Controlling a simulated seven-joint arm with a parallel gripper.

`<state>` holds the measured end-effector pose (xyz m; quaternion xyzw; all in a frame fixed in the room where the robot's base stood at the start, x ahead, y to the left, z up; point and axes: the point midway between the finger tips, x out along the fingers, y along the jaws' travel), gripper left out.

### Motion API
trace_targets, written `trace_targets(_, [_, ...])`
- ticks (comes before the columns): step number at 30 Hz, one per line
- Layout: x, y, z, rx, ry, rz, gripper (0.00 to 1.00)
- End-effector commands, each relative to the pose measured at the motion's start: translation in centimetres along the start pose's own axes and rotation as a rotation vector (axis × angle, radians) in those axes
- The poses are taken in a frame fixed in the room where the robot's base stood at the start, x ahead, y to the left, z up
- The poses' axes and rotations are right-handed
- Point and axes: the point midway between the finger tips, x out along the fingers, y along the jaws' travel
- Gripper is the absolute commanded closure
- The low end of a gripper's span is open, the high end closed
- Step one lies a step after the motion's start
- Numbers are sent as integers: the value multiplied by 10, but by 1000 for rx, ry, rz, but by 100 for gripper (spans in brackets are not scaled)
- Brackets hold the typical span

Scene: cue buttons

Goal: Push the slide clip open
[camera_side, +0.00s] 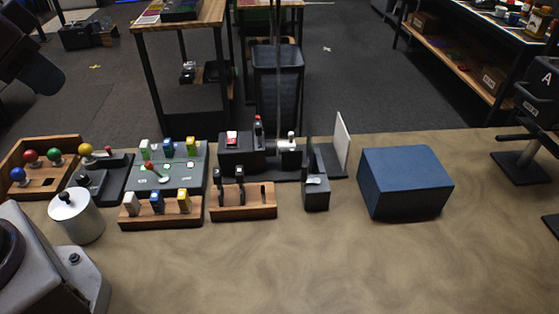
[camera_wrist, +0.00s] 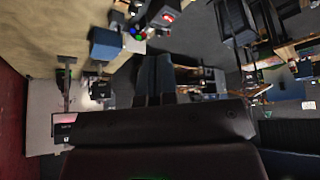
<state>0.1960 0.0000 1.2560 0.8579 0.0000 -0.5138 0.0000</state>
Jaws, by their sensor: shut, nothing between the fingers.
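I cannot tell for certain which part is the slide clip. A small black block with a pale metal tab (camera_side: 314,182) stands near the middle of the table in the side view, and two black clip-like pieces (camera_side: 228,187) stand upright in a wooden holder to its left. My gripper (camera_wrist: 154,60) shows in the wrist view as two dark fingers side by side, shut and empty. It points out over the room, apart from the table things. Its fingers do not show in the side view.
A blue box (camera_side: 404,182) stands right of the black block, and a white upright panel (camera_side: 342,140) behind it. A green board with switches (camera_side: 168,172), a wooden tray with coloured balls (camera_side: 40,163) and a silver cylinder (camera_side: 76,217) stand left. The front table is clear.

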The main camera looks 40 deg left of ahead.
Motion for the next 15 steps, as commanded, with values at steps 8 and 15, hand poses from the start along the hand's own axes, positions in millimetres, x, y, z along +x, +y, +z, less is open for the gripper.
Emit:
trace_targets(8, [0, 0, 0, 0, 0, 0, 100])
trace_targets(15, [13, -4, 3, -19, -64, -11, 76])
